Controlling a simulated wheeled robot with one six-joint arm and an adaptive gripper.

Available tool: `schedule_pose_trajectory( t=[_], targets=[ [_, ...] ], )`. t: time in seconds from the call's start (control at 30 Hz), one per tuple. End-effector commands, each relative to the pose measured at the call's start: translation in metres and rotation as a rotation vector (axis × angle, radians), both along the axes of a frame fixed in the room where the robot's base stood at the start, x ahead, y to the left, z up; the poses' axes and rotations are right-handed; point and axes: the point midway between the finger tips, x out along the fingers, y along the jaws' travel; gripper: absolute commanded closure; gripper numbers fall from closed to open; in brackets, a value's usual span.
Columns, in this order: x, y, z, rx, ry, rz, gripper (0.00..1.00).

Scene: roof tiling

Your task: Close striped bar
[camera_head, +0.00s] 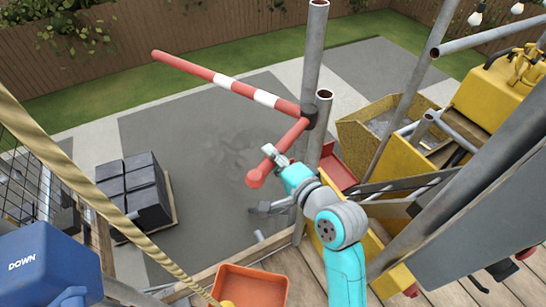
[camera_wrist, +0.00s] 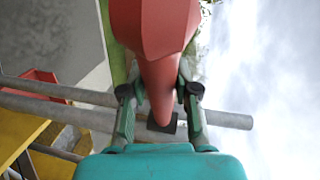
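The striped bar (camera_head: 228,84) is red with white bands. In the head view it sticks out to the upper left from a dark joint on an upright grey pole. A plain red arm (camera_head: 283,145) runs from the joint toward the lower left and ends in a thicker knob (camera_head: 255,178). My gripper (camera_head: 271,153) is at this red arm, between joint and knob. In the wrist view the red arm (camera_wrist: 160,85) passes between the two spread fingers of my gripper (camera_wrist: 158,92). A gap shows on the left; firm contact is not visible.
Scaffold poles (camera_head: 314,50) stand close behind and right of my gripper. A yellow skip (camera_head: 385,125) and yellow machine (camera_head: 500,85) are at right. An orange tray (camera_head: 250,287) lies below. A rope (camera_head: 95,190) crosses the left. Dark blocks (camera_head: 135,190) stand below left.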

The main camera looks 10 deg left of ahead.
Motion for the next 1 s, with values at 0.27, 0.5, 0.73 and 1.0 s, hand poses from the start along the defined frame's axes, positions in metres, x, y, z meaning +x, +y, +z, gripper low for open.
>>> schedule_pose_trajectory(
  t=[0.27,0.5,0.73,1.0],
  targets=[
    [0.000,-0.001,-0.001,-0.001,0.002,0.004,1.00],
    [-0.004,-0.017,-0.002,-0.002,0.010,0.081,1.00],
    [-0.010,-0.036,-0.002,-0.001,0.009,0.196,1.00],
    [-0.015,-0.046,-0.002,-0.002,0.004,0.270,1.00]
  ],
)
